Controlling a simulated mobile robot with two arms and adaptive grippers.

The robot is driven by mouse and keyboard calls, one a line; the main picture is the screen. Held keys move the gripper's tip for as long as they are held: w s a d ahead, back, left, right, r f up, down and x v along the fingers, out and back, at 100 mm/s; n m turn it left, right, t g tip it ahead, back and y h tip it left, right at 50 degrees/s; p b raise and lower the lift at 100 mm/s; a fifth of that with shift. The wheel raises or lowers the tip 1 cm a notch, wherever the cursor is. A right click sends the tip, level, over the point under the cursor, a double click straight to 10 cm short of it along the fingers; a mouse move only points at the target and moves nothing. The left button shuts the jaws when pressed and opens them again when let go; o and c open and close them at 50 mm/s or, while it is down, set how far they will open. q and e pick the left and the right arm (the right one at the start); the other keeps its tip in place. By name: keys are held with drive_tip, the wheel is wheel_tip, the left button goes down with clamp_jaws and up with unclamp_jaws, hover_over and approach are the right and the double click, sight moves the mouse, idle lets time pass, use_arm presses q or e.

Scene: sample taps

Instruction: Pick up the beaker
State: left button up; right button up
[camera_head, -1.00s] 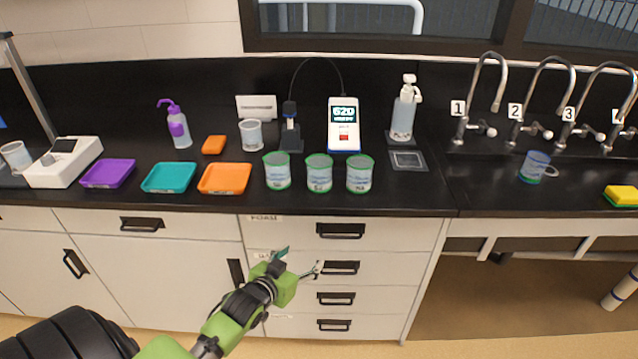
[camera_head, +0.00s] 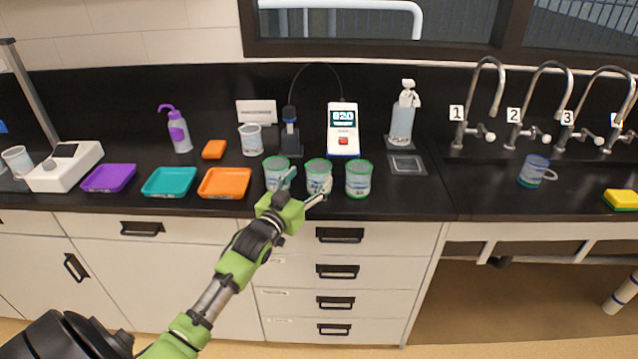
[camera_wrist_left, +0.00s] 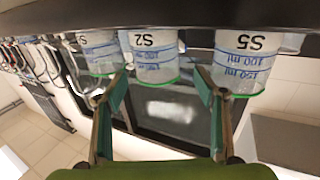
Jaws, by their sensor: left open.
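Three clear beakers with green rims stand in a row at the counter's front: a left one (camera_head: 277,174), a middle one (camera_head: 318,172) and a right one (camera_head: 358,180). My left gripper (camera_head: 306,186) is open and empty, in front of the left and middle beakers. Its fingers cover parts of both. In the left wrist view, which is upside down, a labelled beaker (camera_wrist_left: 150,60) stands ahead between the open fingertips (camera_wrist_left: 161,76). Another labelled beaker (camera_wrist_left: 243,62) is to its right, partly behind a finger. Contact cannot be told. My right gripper is not in view.
Orange (camera_head: 225,183), teal (camera_head: 170,182) and purple (camera_head: 109,178) trays lie left of the row. A clear beaker (camera_head: 250,139), a meter (camera_head: 343,128) and a pump bottle (camera_head: 402,122) stand behind. A blue beaker (camera_head: 533,170) is near the taps at right.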

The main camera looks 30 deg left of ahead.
sight(324, 164)
use_arm(q)
drive_tip(key=shift+w+a+p, duration=0.1)
drive_tip(key=shift+w+p, duration=0.5)
drive_tip(key=shift+w, duration=2.25)
drive_tip(key=c, duration=1.3)
